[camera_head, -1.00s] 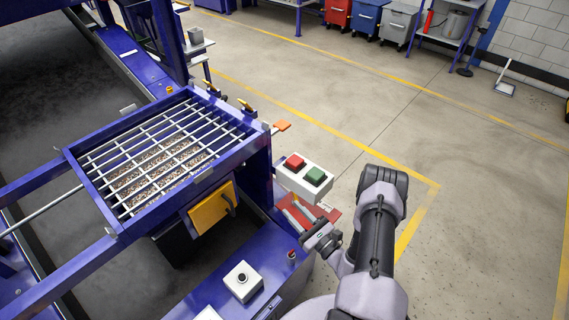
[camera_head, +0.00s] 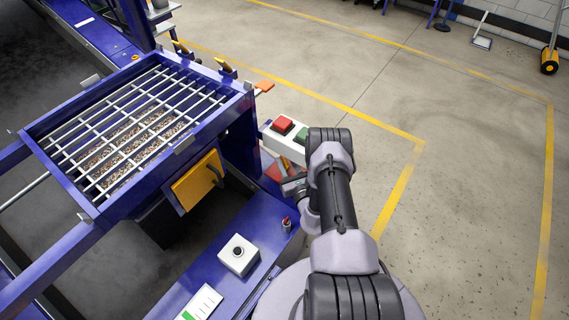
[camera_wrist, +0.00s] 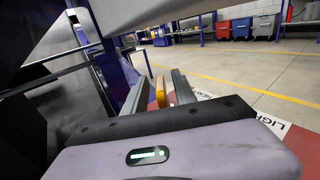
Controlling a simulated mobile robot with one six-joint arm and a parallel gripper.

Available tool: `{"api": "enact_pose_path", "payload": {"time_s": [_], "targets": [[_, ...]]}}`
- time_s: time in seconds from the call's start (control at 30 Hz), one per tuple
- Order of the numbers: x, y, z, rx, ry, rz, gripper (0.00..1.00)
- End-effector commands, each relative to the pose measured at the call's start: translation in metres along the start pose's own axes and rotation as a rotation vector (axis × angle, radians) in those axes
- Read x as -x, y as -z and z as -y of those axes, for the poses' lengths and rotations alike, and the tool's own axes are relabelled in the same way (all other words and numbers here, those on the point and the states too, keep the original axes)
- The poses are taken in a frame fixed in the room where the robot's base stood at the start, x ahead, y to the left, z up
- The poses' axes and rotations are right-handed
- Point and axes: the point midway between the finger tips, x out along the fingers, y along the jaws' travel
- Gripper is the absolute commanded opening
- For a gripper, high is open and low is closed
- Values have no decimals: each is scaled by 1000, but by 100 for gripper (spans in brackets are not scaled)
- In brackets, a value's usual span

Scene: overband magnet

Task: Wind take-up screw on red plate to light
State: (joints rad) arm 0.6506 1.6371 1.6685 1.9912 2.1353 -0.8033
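The red plate (camera_head: 272,172) is on the blue frame's side below the button box, partly hidden by my arm. In the wrist view the red plate (camera_wrist: 303,144) has a white strip, with LIGHT lettering (camera_wrist: 268,124) nearer and what reads as HEAVY farther off. My gripper (camera_wrist: 160,92) has its two grey fingers apart, with a yellow-orange piece showing between them and gaps on both sides. I cannot tell whether that piece is the take-up screw's handle or how deep it sits. In the head view my gripper (camera_head: 294,186) is at the plate, largely covered by my wrist.
A box with a red button (camera_head: 282,125) and a green button stands just beyond my gripper. A grated hopper (camera_head: 130,135) with a yellow door (camera_head: 198,180) is on the left.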

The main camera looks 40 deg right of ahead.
Motion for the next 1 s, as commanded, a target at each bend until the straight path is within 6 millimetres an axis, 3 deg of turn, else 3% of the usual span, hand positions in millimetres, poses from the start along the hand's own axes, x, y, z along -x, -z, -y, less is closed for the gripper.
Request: {"api": "enact_pose_path", "payload": {"time_s": [0.13,0.4,0.43,0.6,0.83,1.0], "targets": [[-12,0,0,1,0,0,33],[-14,-1,0,-1,0,-1,33],[-14,-1,0,-1,0,-1,31],[-14,0,0,0,0,-1,0],[-15,0,1,-1,-18,0,0],[-15,3,2,0,-183,3,0]]}}
